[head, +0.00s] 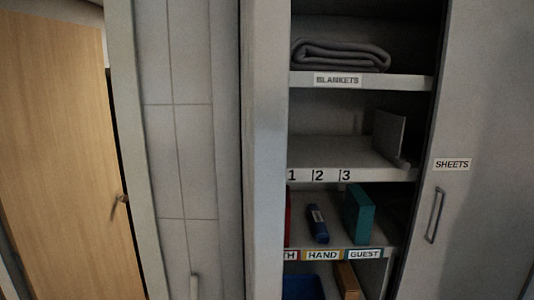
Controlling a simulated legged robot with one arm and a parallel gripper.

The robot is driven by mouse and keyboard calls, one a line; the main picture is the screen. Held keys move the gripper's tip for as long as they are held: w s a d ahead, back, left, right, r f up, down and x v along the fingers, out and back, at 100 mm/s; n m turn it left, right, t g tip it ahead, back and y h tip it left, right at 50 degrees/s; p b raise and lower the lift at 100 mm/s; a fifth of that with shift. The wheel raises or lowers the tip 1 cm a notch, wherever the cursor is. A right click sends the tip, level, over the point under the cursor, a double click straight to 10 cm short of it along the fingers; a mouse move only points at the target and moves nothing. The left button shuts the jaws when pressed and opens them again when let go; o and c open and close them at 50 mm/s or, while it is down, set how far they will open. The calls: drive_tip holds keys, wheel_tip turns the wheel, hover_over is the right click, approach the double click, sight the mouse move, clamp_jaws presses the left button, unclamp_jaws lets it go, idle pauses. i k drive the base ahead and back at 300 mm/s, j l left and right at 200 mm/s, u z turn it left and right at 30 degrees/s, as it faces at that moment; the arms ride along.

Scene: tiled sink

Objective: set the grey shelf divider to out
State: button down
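The grey shelf divider (389,130) appears to be the upright grey panel on the shelf marked 1, 2, 3 (345,174). It stands toward the right end of that shelf, to the right of the 3 mark. A small grey piece at its foot reaches the shelf's front edge. The rest of the shelf, as far as I see it, is empty. No label reading "out" can be made out. My gripper is not in view.
A folded grey blanket (340,55) lies on the shelf above. Below stand a blue item (318,224) and a teal box (356,213). A SHEETS door (480,120) with a handle is at right, a wooden door (65,150) at far left.

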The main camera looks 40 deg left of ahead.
sight(388, 128)
drive_tip(key=l+u, duration=0.15)
drive_tip(key=u, duration=0.25)
drive_tip(key=l+u, duration=0.1)
drive_tip(key=u, duration=0.3)
drive_tip(key=k+l+u, duration=0.1)
drive_tip(key=u, duration=0.3)
drive_tip(key=k+u, duration=0.1)
drive_tip(key=u, duration=0.3)
drive_tip(key=k+l+u, duration=0.1)
